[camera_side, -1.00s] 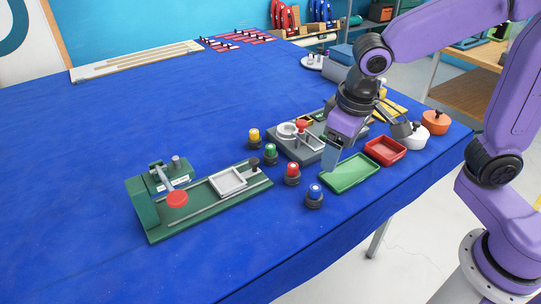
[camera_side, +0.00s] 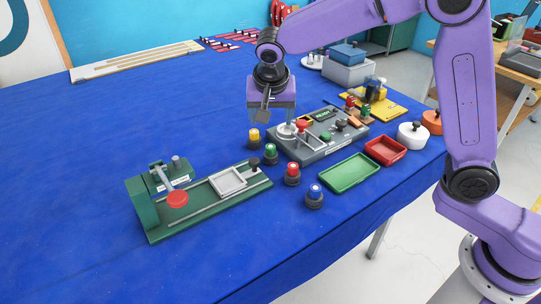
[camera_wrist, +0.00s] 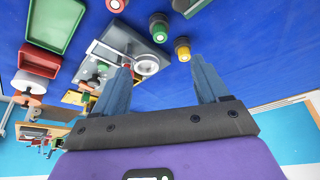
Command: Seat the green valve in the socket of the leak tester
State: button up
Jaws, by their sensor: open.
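The green valve (camera_side: 270,153) stands upright on the blue cloth in a dark round base, between the yellow valve (camera_side: 254,138) and the red valve (camera_side: 292,173). It also shows in the wrist view (camera_wrist: 159,30). A grey unit (camera_side: 318,152) with a round pale ring (camera_side: 286,131) and a red knob stands right of it; it looks like the leak tester, but I cannot read its label. My gripper (camera_side: 260,116) is open and empty, above the cloth and behind the yellow valve. In the wrist view its two fingers (camera_wrist: 161,66) are apart, with nothing between them.
A blue valve (camera_side: 314,197) stands in front of the red one. A green lever device (camera_side: 207,206) with a white tray is at left. A green tray (camera_side: 350,172) and a red tray (camera_side: 386,151) lie at right.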

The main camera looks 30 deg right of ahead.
aim_at(270, 147)
jog(key=x, duration=1.5)
jog(key=shift+w+f, duration=0.1)
jog(key=shift+f, duration=0.15)
jog(key=c, duration=1.2)
